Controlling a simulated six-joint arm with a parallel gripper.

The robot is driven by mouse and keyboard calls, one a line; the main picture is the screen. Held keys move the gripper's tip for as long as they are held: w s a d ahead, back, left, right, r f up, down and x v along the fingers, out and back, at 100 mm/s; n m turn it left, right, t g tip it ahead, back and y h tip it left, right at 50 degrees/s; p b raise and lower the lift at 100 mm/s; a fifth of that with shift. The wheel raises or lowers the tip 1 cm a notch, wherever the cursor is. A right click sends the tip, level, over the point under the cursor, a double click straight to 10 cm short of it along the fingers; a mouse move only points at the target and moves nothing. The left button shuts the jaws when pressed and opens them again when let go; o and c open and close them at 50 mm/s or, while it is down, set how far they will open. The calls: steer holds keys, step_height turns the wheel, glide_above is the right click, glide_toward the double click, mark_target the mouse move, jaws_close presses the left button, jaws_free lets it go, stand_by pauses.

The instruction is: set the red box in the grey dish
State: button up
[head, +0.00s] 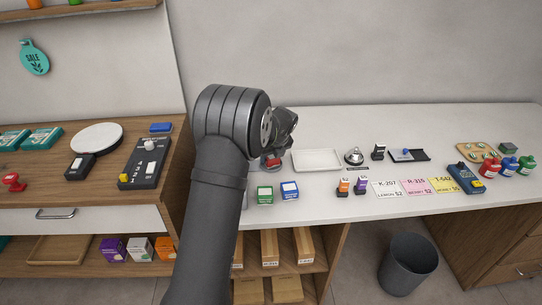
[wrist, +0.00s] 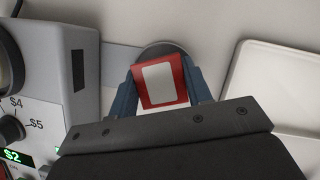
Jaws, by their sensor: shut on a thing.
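The red box (wrist: 139,72) has a pale label on top and sits between the two blue fingers of my gripper (wrist: 160,80). The gripper is shut on it. In the head view a little of the red box (head: 273,163) shows below my gripper, low near the counter. The grey dish (wrist: 160,47) shows as a round dark-grey edge just behind the box in the wrist view. The box hides most of it. I cannot tell whether the box is above the dish or touching it. My arm covers much of this spot in the head view.
A white tray (head: 317,169) lies just right of my gripper. A green box (head: 265,194) and a blue box (head: 290,190) stand nearer the counter's front edge. A grey machine with dials (wrist: 35,85) is close on the left in the wrist view. A bell (head: 354,156) stands beyond the tray.

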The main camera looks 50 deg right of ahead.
steer(key=shift+f, duration=0.25)
steer(key=o, duration=1)
steer(key=shift+r, duration=0.45)
steer(key=v, duration=1.1)
steer(key=shift+s+r, duration=0.2)
steer(key=shift+r, duration=0.15)
steer(key=x, duration=1.2)
steer(key=shift+a+f, duration=0.1)
steer(key=shift+f, duration=0.1)
steer(key=shift+r, duration=1.4)
